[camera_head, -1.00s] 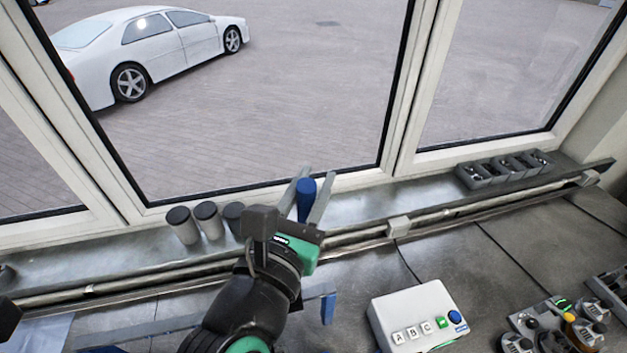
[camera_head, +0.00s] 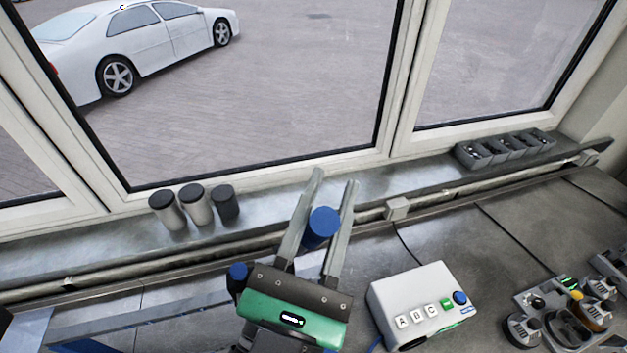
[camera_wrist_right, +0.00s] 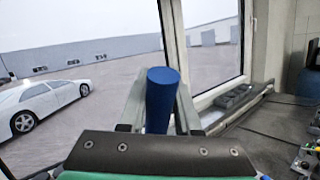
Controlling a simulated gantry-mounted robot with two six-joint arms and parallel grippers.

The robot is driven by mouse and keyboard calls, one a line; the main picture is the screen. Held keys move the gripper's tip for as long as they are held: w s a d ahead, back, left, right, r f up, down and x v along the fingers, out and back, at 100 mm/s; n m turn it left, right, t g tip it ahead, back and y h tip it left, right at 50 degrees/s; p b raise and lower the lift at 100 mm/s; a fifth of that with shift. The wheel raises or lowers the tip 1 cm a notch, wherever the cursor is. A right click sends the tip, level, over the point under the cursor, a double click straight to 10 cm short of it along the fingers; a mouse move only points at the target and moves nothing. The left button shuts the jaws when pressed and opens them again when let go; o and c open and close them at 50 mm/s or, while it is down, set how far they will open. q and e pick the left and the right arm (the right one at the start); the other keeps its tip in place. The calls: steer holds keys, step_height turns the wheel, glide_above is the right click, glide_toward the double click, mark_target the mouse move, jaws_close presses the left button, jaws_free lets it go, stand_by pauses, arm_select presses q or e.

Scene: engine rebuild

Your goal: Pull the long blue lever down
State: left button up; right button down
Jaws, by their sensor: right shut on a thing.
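The long blue lever (camera_head: 320,226) shows its round blue grip end, standing up between the fingers of my right gripper (camera_head: 335,180). The gripper is shut on this blue grip, with both grey fingers reaching past it. In the right wrist view the blue grip (camera_wrist_right: 161,100) stands nearly upright between the fingers. The lower part of the lever is hidden behind the gripper body. A second, smaller blue knob (camera_head: 238,271) shows just left of the gripper body. My left gripper is not in view.
Dark-capped canisters (camera_head: 197,205) stand on the window ledge to the left. A grey divided bin (camera_head: 505,149) is on the ledge at right. A white button box (camera_head: 420,300) sits right of the gripper, near metal parts (camera_head: 565,315). The window is behind the ledge.

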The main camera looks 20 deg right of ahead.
steer(key=s+f+m+t+h+b, duration=0.1)
steer(key=s+f+m+h+b, duration=0.2)
steer(key=s+f+b, duration=0.2)
steer(key=shift+s+b, duration=1.8)
steer(key=shift+b, duration=0.2)
steer(key=shift+d, duration=0.1)
steer(key=c, duration=0.6)
jaws_free()
steer(key=shift+f, duration=0.1)
steer(key=b+v, duration=0.3)
steer(key=v, duration=0.8)
steer(key=shift+f, duration=0.25)
steer(key=shift+s, duration=0.1)
